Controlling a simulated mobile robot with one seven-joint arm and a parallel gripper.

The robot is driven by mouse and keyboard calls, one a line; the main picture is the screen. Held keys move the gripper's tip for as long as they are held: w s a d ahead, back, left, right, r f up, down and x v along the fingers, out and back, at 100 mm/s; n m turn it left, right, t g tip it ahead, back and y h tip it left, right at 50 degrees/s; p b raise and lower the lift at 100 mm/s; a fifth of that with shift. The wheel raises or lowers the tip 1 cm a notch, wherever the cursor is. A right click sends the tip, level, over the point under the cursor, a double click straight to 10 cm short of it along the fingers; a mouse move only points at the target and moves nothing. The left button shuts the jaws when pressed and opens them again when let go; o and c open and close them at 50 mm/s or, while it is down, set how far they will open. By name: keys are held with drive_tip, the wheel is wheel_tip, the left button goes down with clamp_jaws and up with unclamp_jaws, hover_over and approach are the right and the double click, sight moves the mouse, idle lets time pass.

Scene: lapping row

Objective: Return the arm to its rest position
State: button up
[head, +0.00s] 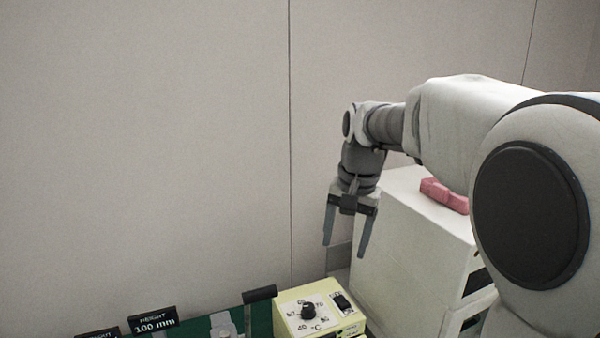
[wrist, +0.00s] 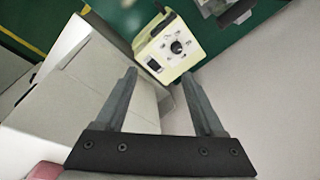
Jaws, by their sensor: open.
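My gripper (head: 345,250) hangs from the bent arm with its fingers pointing down, in front of the grey wall panels. Its two fingers are spread apart with nothing between them; they also show spread in the wrist view (wrist: 160,100). It is beside the left side of the white cabinet and above the cream control box (head: 320,312). The box has a black dial and a black switch on its top face. In the wrist view the control box (wrist: 168,48) lies beyond the fingertips, apart from them.
The white cabinet (head: 400,235) stands close to the right of my gripper, with a pink object (head: 444,195) on its top. A green surface (head: 195,328) with black label signs (head: 153,320), one reading 100 mm, lies at the lower left. The space left of my gripper is clear.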

drive_tip(key=s+d+f+n+t, duration=0.1)
drive_tip(key=s+d+n+t, duration=0.1)
drive_tip(key=s, duration=0.9)
drive_tip(key=s+d+f+n+t, duration=0.1)
drive_tip(key=s+d+n, duration=0.1)
drive_tip(key=s, duration=1)
drive_tip(key=shift+s+d+f+n+t+h, duration=0.3)
drive_tip(key=shift+d+n+t+h, duration=0.1)
drive_tip(key=shift+d, duration=0.35)
drive_tip(key=shift+w, duration=0.1)
idle(0.7)
